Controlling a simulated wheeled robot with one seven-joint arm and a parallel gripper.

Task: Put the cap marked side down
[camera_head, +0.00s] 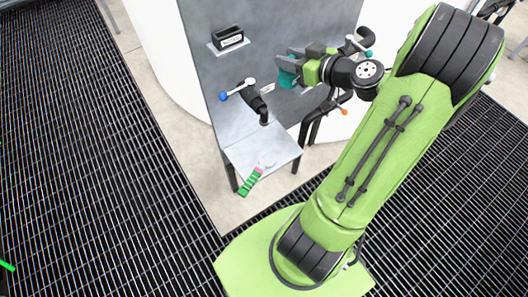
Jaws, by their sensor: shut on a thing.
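My gripper (290,66) is in front of the upright grey panel, above the small shelf, with its fingers pointing left. It is shut on a small teal piece (287,74), which looks like the cap. The piece is partly covered by the fingers, and I cannot make out a mark on it or which side faces down. The held piece is clear of the shelf (240,157) below.
The grey panel (200,55) carries a black box on a light plate (228,38) and black pipes with blue-, teal- and orange-ended handles. A green and pink striped strip (249,182) lies at the shelf's front edge. Much of the shelf top is bare.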

